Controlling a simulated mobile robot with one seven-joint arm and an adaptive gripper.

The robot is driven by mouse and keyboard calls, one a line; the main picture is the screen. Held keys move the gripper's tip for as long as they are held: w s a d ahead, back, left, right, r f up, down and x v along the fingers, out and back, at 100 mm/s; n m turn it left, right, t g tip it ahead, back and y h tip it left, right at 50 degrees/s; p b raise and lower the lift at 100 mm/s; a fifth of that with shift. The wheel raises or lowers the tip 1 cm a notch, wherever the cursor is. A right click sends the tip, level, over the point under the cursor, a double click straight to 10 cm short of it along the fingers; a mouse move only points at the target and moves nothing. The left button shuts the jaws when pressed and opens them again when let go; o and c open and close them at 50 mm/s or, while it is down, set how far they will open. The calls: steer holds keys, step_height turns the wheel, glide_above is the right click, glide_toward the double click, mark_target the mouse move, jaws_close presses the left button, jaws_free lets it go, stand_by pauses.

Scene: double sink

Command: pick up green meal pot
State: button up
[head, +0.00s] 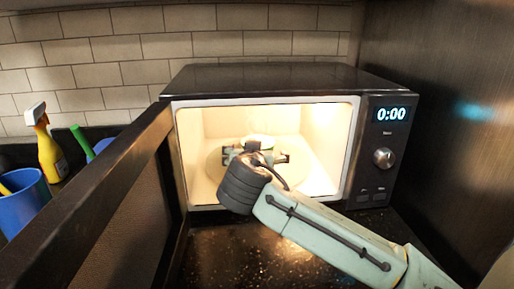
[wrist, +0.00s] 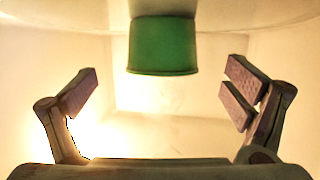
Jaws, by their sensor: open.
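The green meal pot (wrist: 163,46) shows at the top middle of the wrist view, against the pale glass turntable (wrist: 250,14). That view appears upside down. My gripper (wrist: 163,90) is open, with one finger to each side of the pot's line and nothing held between them. The pot appears ahead of the fingers; I cannot tell the exact gap. In the head view my gripper (head: 255,158) is inside the lit microwave (head: 275,78), over the turntable (head: 214,170). There my gripper and wrist hide most of the pot, and no green shows.
The microwave door (head: 105,200) stands open to the left. The cavity walls are close around my gripper. A blue container (head: 24,205), a yellow spray bottle (head: 47,150) and a green-topped item (head: 80,140) stand left of the door. A dark panel (head: 445,130) rises at the right.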

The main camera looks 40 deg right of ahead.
mark_target(269, 145)
steer(key=p+x, duration=0.1)
steer(key=x, duration=0.2)
steer(key=p+x, duration=0.1)
steer(key=x, duration=0.1)
steer(key=shift+w+r+p, duration=0.15)
steer(key=shift+r+p, duration=0.2)
steer(key=shift+r, duration=0.1)
steer(key=shift+w+d+f, duration=0.15)
steer(key=shift+w+f, duration=0.1)
steer(key=shift+c, duration=0.2)
steer(key=c, duration=1.5)
